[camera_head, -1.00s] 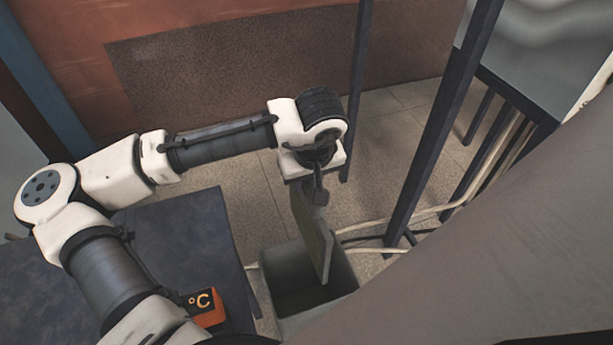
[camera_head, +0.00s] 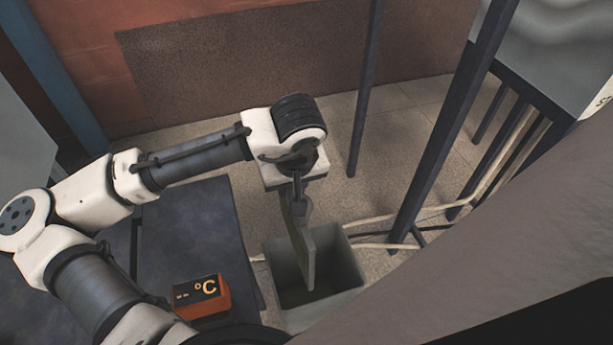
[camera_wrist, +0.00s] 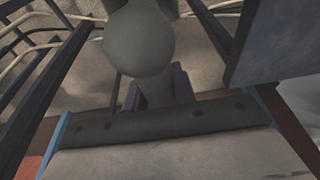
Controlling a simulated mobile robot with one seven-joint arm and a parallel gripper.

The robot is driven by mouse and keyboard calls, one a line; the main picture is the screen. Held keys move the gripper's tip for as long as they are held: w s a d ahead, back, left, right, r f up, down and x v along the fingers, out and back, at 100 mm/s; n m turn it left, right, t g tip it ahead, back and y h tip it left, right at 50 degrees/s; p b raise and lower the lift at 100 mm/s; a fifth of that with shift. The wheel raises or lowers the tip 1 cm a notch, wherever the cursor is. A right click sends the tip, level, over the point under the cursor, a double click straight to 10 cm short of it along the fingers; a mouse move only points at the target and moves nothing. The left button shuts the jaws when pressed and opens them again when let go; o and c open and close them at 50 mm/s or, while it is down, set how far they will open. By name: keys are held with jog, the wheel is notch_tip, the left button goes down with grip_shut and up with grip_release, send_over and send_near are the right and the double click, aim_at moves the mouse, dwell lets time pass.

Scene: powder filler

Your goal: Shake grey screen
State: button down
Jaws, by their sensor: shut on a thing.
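The grey screen (camera_head: 306,260) is a thin flat panel hanging roughly upright, slightly tilted, in the head view. Its lower end overlaps the opening of a grey square bin (camera_head: 345,260); I cannot tell how deep it reaches. My gripper (camera_head: 299,205) is above it, shut on its upper end. In the wrist view my gripper's purplish fingers (camera_wrist: 157,92) close around a grey stem with a round grey knob (camera_wrist: 138,38), which seems to be part of the screen's handle. The flat panel is not clear in the wrist view.
A dark table (camera_head: 195,235) with an orange °C box (camera_head: 203,297) stands left of the bin. Dark posts (camera_head: 365,100) and a frame (camera_head: 450,120) rise behind and to the right. Pale cables (camera_head: 385,246) lie on the floor. A large grey surface (camera_head: 480,240) blocks the lower right.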

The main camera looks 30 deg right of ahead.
jog(key=d, duration=0.5)
jog(key=shift+d, duration=0.25)
jog(key=shift+a, duration=2.35)
jog(key=shift+d+r, duration=0.1)
jog(key=d, duration=0.4)
jog(key=shift+d, duration=0.3)
